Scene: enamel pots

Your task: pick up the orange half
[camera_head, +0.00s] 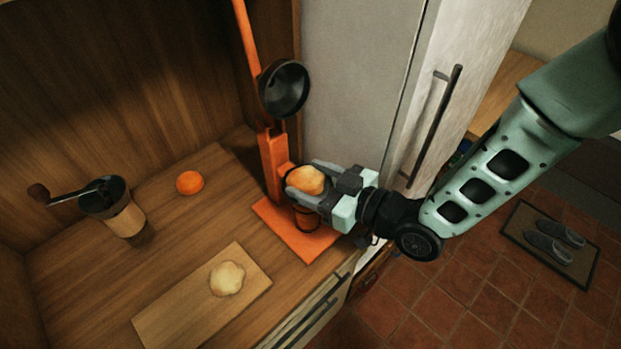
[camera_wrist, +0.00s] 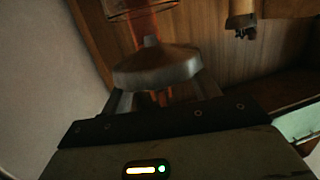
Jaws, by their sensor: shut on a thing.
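In the wrist view the held piece (camera_wrist: 155,70) is dim and spans the gap between the fingers. Its underside is hidden in the head view. A brighter, rounded orange piece (camera_head: 190,182) lies on the wooden counter to the left, apart from the gripper.
A cutting board (camera_head: 175,318) with a pale, lumpy piece (camera_head: 227,278) lies at the front. A hand grinder (camera_head: 124,216) stands at the left. The press's dark cup (camera_head: 284,88) hangs above the gripper. A cabinet door with a black handle (camera_head: 434,125) is close at right.

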